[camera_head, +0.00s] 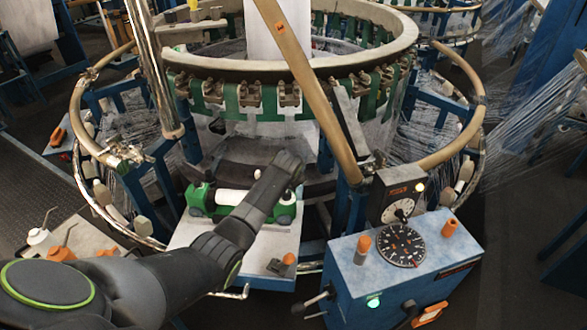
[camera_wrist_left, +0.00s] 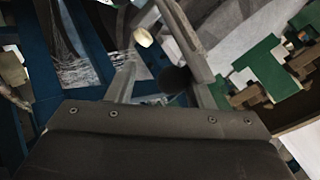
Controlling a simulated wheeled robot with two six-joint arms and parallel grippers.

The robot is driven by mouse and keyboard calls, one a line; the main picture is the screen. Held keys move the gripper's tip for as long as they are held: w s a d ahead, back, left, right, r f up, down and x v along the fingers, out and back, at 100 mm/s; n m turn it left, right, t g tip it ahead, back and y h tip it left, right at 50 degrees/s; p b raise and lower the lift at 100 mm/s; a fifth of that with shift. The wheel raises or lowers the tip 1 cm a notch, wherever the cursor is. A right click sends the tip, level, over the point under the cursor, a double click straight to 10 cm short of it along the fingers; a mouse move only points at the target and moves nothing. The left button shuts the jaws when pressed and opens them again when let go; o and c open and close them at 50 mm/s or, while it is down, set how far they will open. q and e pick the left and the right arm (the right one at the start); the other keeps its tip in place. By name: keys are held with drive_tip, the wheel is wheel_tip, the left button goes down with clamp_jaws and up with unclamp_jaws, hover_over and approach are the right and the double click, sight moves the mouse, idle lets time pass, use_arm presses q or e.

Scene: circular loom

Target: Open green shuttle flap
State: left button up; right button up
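The green shuttle (camera_head: 200,199) lies on a pale plate at the front of the loom in the head view, with a white roll (camera_head: 231,197) along it. My left arm comes in from the lower left and crosses in front of the shuttle, hiding part of its right half. My left gripper (camera_head: 291,168) is at the arm's far end, above and behind the shuttle's right side. Its fingers are too small and dark there to read. I cannot make out the flap's position. My right gripper is not in view.
A blue control box (camera_head: 345,290) with a dial and orange knobs stands at the right front. The loom's ring (camera_head: 300,65) is behind.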

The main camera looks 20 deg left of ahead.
use_arm(q)
drive_tip(key=shift+s+a, duration=0.1)
drive_tip(key=shift+a, duration=0.05)
drive_tip(key=shift+s+r, duration=0.35)
drive_tip(key=shift+r, duration=0.1)
drive_tip(key=v, duration=1.6)
drive_tip(key=shift+d+b, duration=0.25)
drive_tip(key=shift+b, duration=0.2)
drive_tip(key=shift+s, duration=0.15)
